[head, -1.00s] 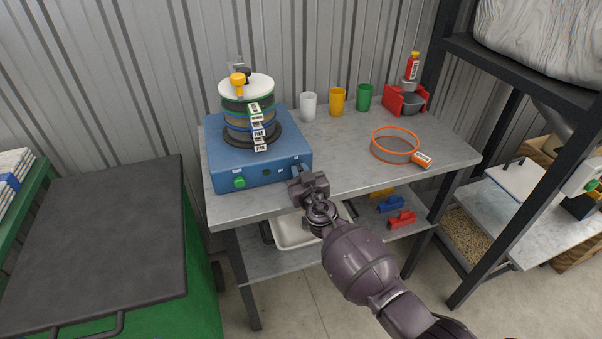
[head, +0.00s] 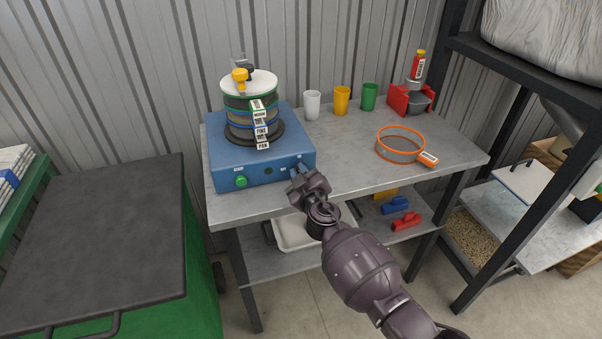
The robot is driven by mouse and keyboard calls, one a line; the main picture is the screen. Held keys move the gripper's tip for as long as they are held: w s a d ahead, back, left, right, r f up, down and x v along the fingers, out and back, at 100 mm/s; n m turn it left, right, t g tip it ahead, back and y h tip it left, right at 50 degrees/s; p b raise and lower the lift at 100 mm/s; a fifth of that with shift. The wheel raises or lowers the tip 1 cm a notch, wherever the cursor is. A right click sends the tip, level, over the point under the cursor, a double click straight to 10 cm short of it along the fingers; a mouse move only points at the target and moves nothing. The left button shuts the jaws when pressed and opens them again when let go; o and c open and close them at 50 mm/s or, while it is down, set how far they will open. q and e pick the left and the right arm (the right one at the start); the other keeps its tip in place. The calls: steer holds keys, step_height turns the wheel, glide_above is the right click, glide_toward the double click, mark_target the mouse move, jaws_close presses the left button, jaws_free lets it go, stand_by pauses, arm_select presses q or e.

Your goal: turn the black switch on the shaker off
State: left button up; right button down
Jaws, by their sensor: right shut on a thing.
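The blue shaker (head: 225,172) stands at the left end of the grey bench. A stack of sieves (head: 252,108) with a white lid and hanging labels sits on it. Its front face has a green button (head: 241,182) at the left and a small dark round part (head: 268,171) in the middle. My right gripper (head: 297,174) is at the right end of that face. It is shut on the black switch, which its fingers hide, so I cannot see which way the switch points. My left gripper is not in view.
White, yellow and green cups (head: 369,96), an orange sieve (head: 401,146) and a red scoop stand (head: 408,99) are on the bench (head: 345,165). A white tray (head: 291,235) and coloured pieces lie on the lower shelf. A dark-topped green bin (head: 95,230) stands left.

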stand_by(0.4)
steer(key=c, duration=1.1)
jaws_free()
steer(key=shift+s+d, duration=0.15)
steer(key=shift+s, duration=0.3)
steer(key=p+v, duration=0.2)
steer(key=v, duration=0.8)
